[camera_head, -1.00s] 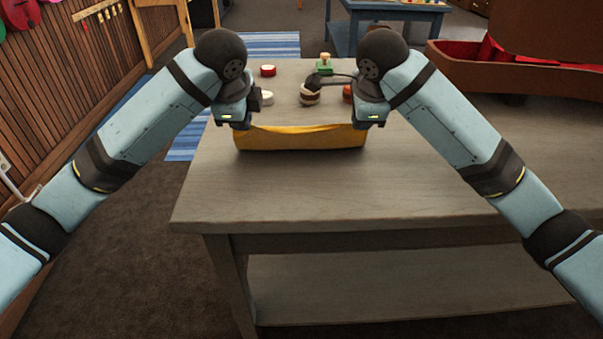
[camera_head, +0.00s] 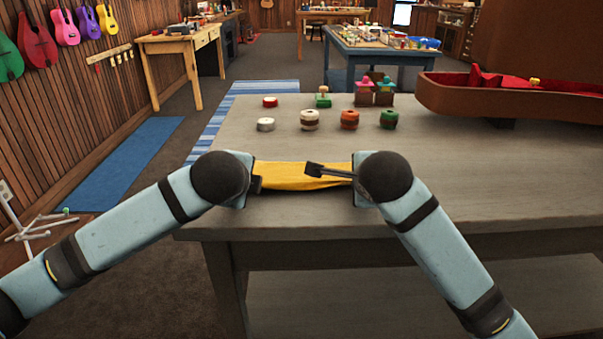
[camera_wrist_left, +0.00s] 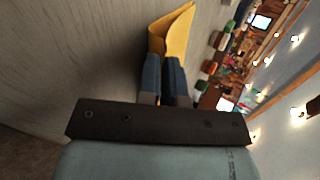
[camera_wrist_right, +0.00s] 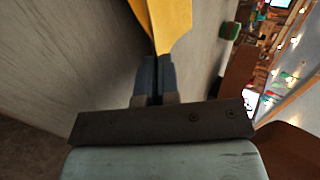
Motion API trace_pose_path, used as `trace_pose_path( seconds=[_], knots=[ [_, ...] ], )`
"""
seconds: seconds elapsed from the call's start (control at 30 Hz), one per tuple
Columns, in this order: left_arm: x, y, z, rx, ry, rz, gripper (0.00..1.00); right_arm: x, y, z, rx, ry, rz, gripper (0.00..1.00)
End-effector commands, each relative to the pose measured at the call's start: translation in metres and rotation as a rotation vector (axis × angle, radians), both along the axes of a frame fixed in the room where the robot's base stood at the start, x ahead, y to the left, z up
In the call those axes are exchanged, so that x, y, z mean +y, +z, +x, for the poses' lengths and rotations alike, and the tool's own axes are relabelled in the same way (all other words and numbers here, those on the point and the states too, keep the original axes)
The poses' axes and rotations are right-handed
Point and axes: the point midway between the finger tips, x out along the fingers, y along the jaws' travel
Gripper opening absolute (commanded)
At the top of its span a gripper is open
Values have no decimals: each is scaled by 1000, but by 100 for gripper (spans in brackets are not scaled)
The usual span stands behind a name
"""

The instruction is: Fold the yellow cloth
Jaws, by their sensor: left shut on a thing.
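The yellow cloth (camera_head: 285,176) is a narrow band stretched between my two grippers, near the front edge of the grey table. My left gripper (camera_head: 257,184) is at its left end. In the left wrist view its fingers (camera_wrist_left: 164,58) are shut on the cloth (camera_wrist_left: 174,30). I cannot tell how much of the cloth touches the table.
An open brown case (camera_head: 490,98) with red lining lies at the right. The table's front right is clear.

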Motion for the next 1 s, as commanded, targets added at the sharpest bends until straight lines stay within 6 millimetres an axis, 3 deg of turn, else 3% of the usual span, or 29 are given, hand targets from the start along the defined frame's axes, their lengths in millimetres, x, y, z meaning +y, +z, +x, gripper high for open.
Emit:
trace_pose_path(
  seconds=[0.03, 0.1, 0.2, 0.23, 0.57, 1.0],
  knots=[
    [0, 0, 0, 0, 0, 0, 0, 0, 0, 0, 0, 0, 0, 0],
    [0, 0, 0, 1, 0, 0, 22, 0, 0, 0, 1, 0, 0, 19],
    [0, 0, 0, 1, 0, 0, 45, 0, 0, 0, 1, 0, 0, 42],
    [0, 0, 0, 1, 0, 0, 47, 0, 0, 0, 1, 0, 0, 47],
    [0, 0, -1, 4, 0, 1, 47, 0, 1, 0, 2, 1, 1, 47],
    [-1, 57, -33, 0, -2, -1, 47, 1, 57, -33, -1, 2, 4, 47]
  ],
)
